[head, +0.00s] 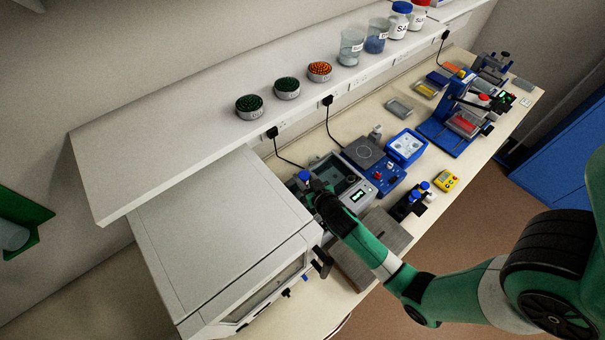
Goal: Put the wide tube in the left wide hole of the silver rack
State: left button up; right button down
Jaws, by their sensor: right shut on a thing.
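My right gripper (312,187) reaches in from the right over the left end of the bench, beside the large white cabinet. It is shut on a tube with a blue cap (304,175), which I take to be the wide tube. The cap shows just beyond the fingers; the tube's body is hidden or too small to make out. I cannot clearly pick out the silver rack or its holes; the gripper and forearm cover part of that area. My left gripper is not in view.
A grey device with an open basin (340,174) stands right by the gripper. A grey slab (389,234) lies at the bench front, partly under my forearm. A black rack with blue-capped tubes (408,205) stands to its right. The white cabinet (215,240) and shelf (200,135) bound the left and back.

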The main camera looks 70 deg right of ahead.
jog(key=shift+f, duration=0.1)
notch_tip(320, 180, down, 6)
jog(key=b, duration=0.5)
jog(key=shift+f, duration=0.15)
jog(key=shift+f+b, duration=0.8)
jog(key=shift+b, duration=0.2)
jog(key=shift+f, duration=0.15)
jog(key=shift+f+b, duration=0.25)
jog(key=shift+b, duration=0.15)
jog(key=shift+c, duration=1.8)
grip_release()
jog(key=shift+s, duration=0.1)
